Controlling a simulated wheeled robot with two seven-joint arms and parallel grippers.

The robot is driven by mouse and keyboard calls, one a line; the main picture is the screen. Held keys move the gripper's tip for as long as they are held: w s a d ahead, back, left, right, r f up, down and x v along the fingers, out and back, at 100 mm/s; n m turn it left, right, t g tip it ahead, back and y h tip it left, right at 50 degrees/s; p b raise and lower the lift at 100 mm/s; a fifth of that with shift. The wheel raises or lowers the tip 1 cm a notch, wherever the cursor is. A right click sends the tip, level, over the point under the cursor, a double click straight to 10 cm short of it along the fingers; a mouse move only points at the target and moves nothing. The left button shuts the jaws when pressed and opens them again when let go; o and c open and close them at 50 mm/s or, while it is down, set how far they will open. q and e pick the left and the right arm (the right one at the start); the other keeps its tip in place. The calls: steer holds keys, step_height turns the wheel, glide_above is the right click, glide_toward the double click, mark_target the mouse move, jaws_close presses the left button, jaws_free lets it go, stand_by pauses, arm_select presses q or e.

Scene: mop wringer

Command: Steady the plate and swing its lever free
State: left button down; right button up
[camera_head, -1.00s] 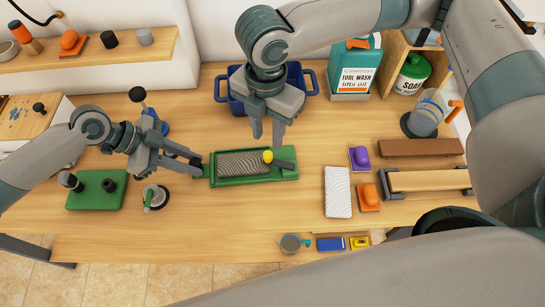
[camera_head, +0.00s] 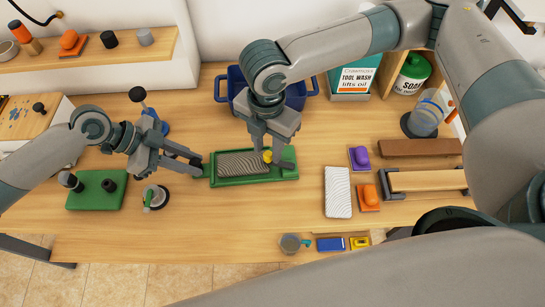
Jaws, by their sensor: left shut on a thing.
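The green plate (camera_head: 230,183) lies on the table in the middle of the head view, with a grey ribbed pad (camera_head: 238,163) on it. Its lever shows as a dark grey bar (camera_head: 287,165) at the right part of the plate, with a yellow knob (camera_head: 267,156) at its left end. My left gripper (camera_head: 197,167) is shut on the left end of the plate. My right gripper (camera_head: 266,154) is down over the plate, its fingers apart on either side of the yellow knob. Whether they touch the knob I cannot tell.
A blue tub (camera_head: 233,82) stands behind my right gripper. A white ribbed block (camera_head: 338,192), a purple-knobbed piece (camera_head: 359,157) and an orange-knobbed piece (camera_head: 368,198) lie to the right. A round clamp-like piece (camera_head: 155,197) stands near my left gripper.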

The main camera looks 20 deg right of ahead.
steer(key=shift+f, duration=0.6)
